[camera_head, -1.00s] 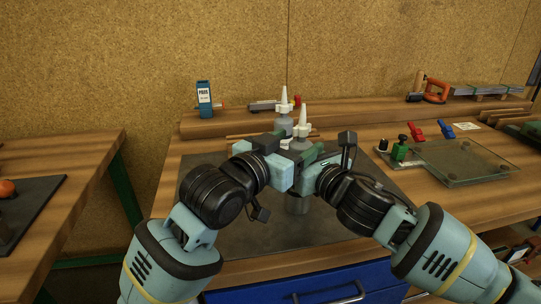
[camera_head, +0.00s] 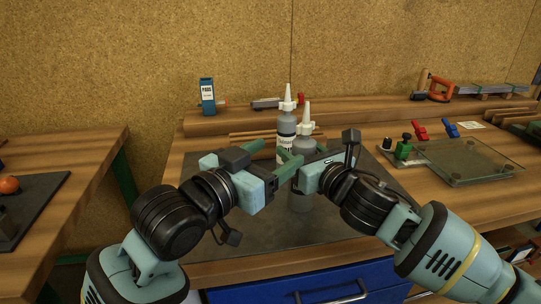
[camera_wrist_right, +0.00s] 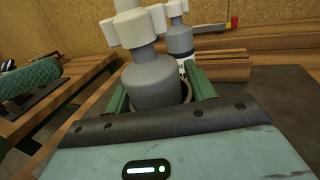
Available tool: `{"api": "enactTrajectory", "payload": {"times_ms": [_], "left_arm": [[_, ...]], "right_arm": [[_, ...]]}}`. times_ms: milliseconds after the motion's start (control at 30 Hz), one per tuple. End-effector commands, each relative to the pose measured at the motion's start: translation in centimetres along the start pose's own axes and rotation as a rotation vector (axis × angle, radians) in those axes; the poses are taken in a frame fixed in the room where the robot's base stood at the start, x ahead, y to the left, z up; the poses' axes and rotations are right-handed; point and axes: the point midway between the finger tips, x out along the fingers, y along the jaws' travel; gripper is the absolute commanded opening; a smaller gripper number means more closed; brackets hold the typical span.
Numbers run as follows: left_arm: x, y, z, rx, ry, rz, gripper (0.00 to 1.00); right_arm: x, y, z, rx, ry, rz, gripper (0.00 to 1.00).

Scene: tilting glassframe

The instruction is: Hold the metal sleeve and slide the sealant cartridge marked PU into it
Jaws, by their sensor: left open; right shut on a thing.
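A grey cartridge with a white nozzle (camera_head: 304,144) stands upright with its lower part inside the metal sleeve (camera_head: 299,201). The sleeve's rim and dark inside show around the cartridge in the right wrist view (camera_wrist_right: 187,91). No marking is readable on this cartridge. My right gripper (camera_wrist_right: 160,92) is shut on the sleeve, one green finger on each side. My left gripper (camera_head: 270,158) is open and empty, just left of the cartridge.
A blue box (camera_head: 207,96) stands on the back ledge at left. Wooden strips (camera_head: 250,139) lie behind the dark mat (camera_head: 240,235). A glass plate (camera_head: 465,162) with red, blue and green clamps lies to the right. The mat's front is clear.

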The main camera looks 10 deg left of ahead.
Motion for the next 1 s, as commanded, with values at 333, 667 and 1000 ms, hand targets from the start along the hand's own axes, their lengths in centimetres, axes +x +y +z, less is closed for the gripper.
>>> {"api": "enactTrajectory", "payload": {"times_ms": [333,667,1000], "left_arm": [[0.0,0.0,0.0,0.000,0.001,0.000,0.67],[0.0,0.0,0.0,0.000,0.001,0.000,0.67],[0.0,0.0,0.0,0.000,0.001,0.000,0.67]], "right_arm": [[0.0,0.0,0.1,0.000,-0.001,0.001,0.80],[-0.3,0.0,0.0,0.000,0.000,0.000,0.80],[-4.7,-0.1,0.0,-0.001,0.000,0.000,0.80]]}}
